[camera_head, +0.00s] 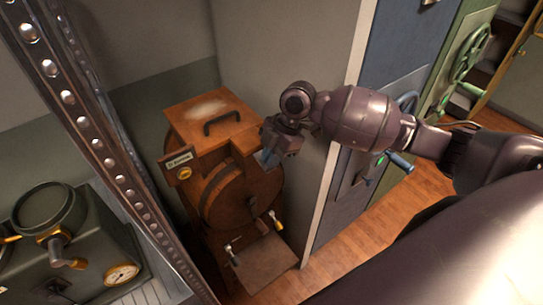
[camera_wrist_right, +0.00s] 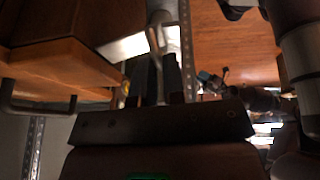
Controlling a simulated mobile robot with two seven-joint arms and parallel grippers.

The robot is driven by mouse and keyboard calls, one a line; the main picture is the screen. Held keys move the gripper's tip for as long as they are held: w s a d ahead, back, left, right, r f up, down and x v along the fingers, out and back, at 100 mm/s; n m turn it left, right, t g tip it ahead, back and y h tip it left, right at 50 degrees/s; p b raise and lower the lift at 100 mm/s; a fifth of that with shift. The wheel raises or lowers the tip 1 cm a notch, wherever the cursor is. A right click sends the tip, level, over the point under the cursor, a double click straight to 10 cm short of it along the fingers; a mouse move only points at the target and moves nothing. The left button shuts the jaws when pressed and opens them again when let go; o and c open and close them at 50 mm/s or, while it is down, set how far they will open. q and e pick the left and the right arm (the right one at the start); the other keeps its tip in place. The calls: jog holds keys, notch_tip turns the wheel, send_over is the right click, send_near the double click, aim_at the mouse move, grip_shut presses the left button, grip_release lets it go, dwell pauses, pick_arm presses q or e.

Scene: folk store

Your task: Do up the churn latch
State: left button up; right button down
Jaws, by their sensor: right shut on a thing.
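The wooden churn (camera_head: 238,203) stands in the corner, with a round drum front and a box-shaped lid (camera_head: 205,112) that appears to sit down on top. A dark handle (camera_head: 222,121) arches over the lid. My right gripper (camera_head: 269,158) is at the right front edge of the lid and is shut on a grey metal part, which looks like the churn latch. In the right wrist view the gripper (camera_wrist_right: 158,88) has this latch (camera_wrist_right: 157,38) between its fingers. The gripper hides much of the latch, so its exact position cannot be told. My left gripper is not in view.
A grey-green machine with a gauge (camera_head: 122,273) stands at the lower left, behind a riveted metal post (camera_head: 88,125). Two small levers (camera_head: 274,220) (camera_head: 232,254) stick out low on the churn. A blue door (camera_head: 372,170) is to the right, with free wooden floor (camera_head: 335,240) before it.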

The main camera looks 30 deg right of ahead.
aim_at(274, 169)
jog(key=shift+s+f, duration=0.1)
jog(key=shift+s+d+f+t+b, duration=0.1)
jog(key=shift+s+f+t+b, duration=0.2)
jog(key=shift+f+t+b, duration=0.65)
jog(key=t, duration=0.1)
jog(key=f+n+t, duration=0.1)
jog(key=t, duration=0.1)
jog(key=shift+s+f+y+b, duration=0.1)
jog(key=shift+s+y+b, duration=0.05)
jog(key=shift+y+b, duration=0.25)
pick_arm(q)
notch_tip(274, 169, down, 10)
jog(key=b, duration=0.7)
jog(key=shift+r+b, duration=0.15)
jog(key=shift+b, duration=0.15)
pick_arm(e)
jog(key=shift+w+a+f+n+t+y, duration=0.1)
jog(key=shift+w+f+n+t+y, duration=0.3)
jog(key=shift+f+t, duration=0.75)
jog(key=shift+w+a+f+n+t+y, duration=0.1)
jog(key=shift+w+f+n+t+y, duration=0.3)
jog(key=shift+t, duration=1.35)
jog(key=shift+w+f+n+t+y, duration=0.2)
jog(key=shift+f+n+t+y, duration=0.35)
jog(key=shift+f+t, duration=0.65)
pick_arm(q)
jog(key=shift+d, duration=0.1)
pick_arm(e)
jog(key=shift+r+t, duration=0.25)
jog(key=shift+r, duration=0.05)
